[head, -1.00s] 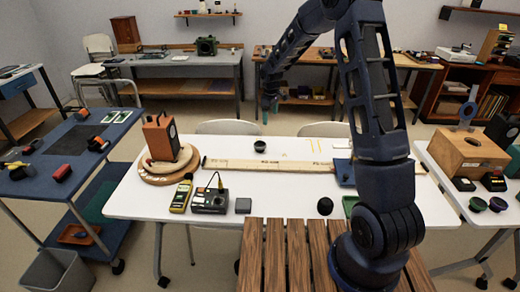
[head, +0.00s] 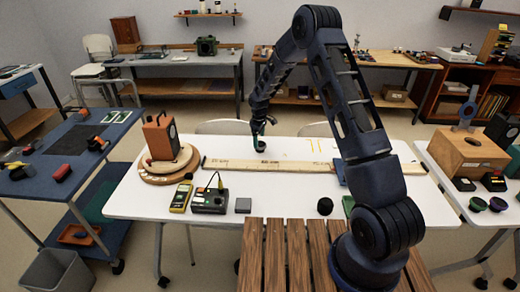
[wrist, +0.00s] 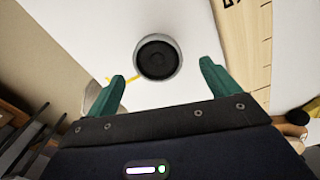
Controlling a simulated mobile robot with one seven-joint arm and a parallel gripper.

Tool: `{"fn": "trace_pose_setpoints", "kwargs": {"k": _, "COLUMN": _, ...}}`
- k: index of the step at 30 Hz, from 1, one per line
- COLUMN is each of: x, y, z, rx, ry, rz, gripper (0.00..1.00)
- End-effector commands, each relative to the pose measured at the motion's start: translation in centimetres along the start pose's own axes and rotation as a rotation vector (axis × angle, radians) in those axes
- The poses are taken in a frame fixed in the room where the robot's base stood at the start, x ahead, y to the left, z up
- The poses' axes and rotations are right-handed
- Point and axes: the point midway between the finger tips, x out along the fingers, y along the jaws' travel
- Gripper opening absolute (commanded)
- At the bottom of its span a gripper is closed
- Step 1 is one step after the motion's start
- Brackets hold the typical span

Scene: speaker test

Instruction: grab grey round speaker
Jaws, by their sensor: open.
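The grey round speaker (wrist: 158,58), a light grey ring around a dark cone, lies on the white table (wrist: 100,25). In the wrist view it sits between the lines of the two green fingers, slightly beyond their tips, and neither finger touches it. My gripper (wrist: 162,71) is open and empty. In the head view my gripper (head: 259,139) hangs down over the table's far middle, largely hiding the speaker behind it.
A long wooden ruler bar (head: 270,165) lies close to the speaker. A black round object (head: 325,206), a black box with a cable (head: 210,200) and a yellow meter (head: 181,197) stand nearer the front. An orange device (head: 161,138) stands on round wooden boards at left.

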Motion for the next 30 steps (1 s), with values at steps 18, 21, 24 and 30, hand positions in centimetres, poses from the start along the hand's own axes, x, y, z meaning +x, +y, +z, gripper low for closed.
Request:
{"fn": "trace_pose_setpoints", "kwargs": {"k": 18, "x": 5.2, "y": 0.2, "z": -0.2, "rx": 0.0, "ry": 0.0, "rz": 0.0, "gripper": 0.88}}
{"fn": "trace_pose_setpoints", "kwargs": {"k": 21, "x": 5.2, "y": 0.2, "z": -0.2, "rx": 0.0, "ry": 0.0, "rz": 0.0, "gripper": 0.88}}
{"fn": "trace_pose_setpoints", "kwargs": {"k": 24, "x": 5.2, "y": 0.2, "z": -0.2, "rx": 0.0, "ry": 0.0, "rz": 0.0, "gripper": 0.7}}
{"fn": "trace_pose_setpoints", "kwargs": {"k": 30, "x": 5.2, "y": 0.2, "z": -0.2, "rx": 0.0, "ry": 0.0, "rz": 0.0, "gripper": 0.31}}
